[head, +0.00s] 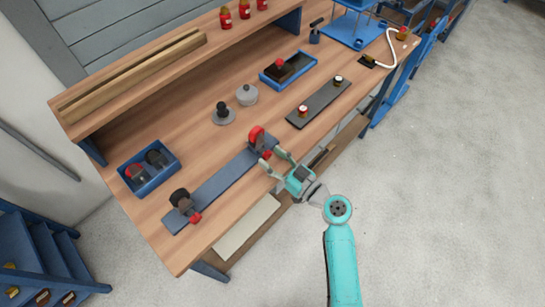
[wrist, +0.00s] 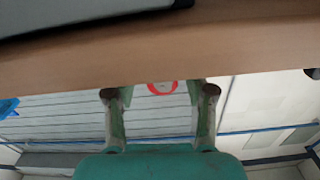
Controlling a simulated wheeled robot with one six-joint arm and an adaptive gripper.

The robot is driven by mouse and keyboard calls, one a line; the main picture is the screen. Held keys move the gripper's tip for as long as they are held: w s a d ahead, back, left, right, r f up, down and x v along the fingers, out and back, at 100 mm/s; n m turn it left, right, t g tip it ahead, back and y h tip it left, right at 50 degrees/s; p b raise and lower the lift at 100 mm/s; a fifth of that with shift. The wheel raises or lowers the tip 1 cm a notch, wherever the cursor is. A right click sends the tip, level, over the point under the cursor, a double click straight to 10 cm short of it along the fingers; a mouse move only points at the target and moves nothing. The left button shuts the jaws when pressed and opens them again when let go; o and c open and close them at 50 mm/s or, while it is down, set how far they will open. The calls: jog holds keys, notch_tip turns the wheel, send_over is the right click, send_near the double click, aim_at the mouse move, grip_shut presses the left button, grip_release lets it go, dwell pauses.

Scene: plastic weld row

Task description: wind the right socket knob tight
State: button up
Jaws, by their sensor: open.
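A long blue-grey plate (head: 222,184) lies along the front of the bench and bears two dark fixtures with red parts. The right fixture (head: 257,139) shows a red upper part and a dark body; I cannot make out its knob clearly. The left fixture (head: 181,200) is dark with a red end low on its front. My gripper (head: 271,158) is open and empty at the front edge of the bench, just in front of the right fixture and apart from it.
A dark strip (head: 320,103) with two small capped posts lies to the right. Behind are a grey lidded pot (head: 246,95), a dark knob on a round base (head: 222,114) and a blue tray (head: 288,70). A blue bin (head: 149,168) stands left. Bare wood lies between them.

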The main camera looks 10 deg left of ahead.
jog(key=shift+w+a, duration=0.15)
jog(key=shift+a, duration=0.05)
grip_shut()
dwell(0.3)
jog(key=shift+m, duration=3)
grip_release()
jog(key=shift+d, duration=0.1)
